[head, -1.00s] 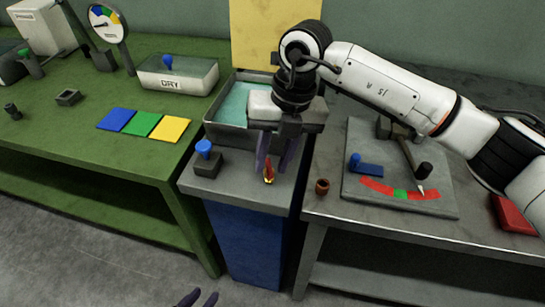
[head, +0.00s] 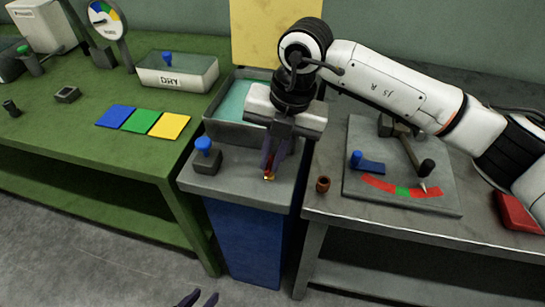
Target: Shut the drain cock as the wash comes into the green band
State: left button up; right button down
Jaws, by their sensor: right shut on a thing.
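My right gripper (head: 270,174) points down at the front of the grey stand's top, its fingers shut on a small red and gold piece (head: 268,179), mostly hidden between them. Left of it, a blue-topped knob (head: 204,147) stands upright on a dark block; I cannot tell whether this is the drain cock. Behind the gripper is a grey tank (head: 213,130) with teal liquid, partly hidden by my arm. A round dial (head: 105,18) with coloured sectors, green among them, stands at the back left. My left gripper (head: 198,301) shows at the bottom edge, its fingers apart and empty.
The green bench (head: 60,150) bears blue, green and yellow squares (head: 139,120) and a box marked DRY (head: 172,82). On the right bench, a brown cup (head: 323,184) stands beside a plate (head: 365,205) with a red-green arc, a blue lever and a pointer.

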jog(key=shift+m, duration=0.4)
jog(key=c, duration=1.8)
grip_release()
jog(key=shift+c, duration=0.2)
notch_tip(320, 180, up, 10)
jog(key=d, duration=0.2)
jog(key=shift+s+b, duration=0.3)
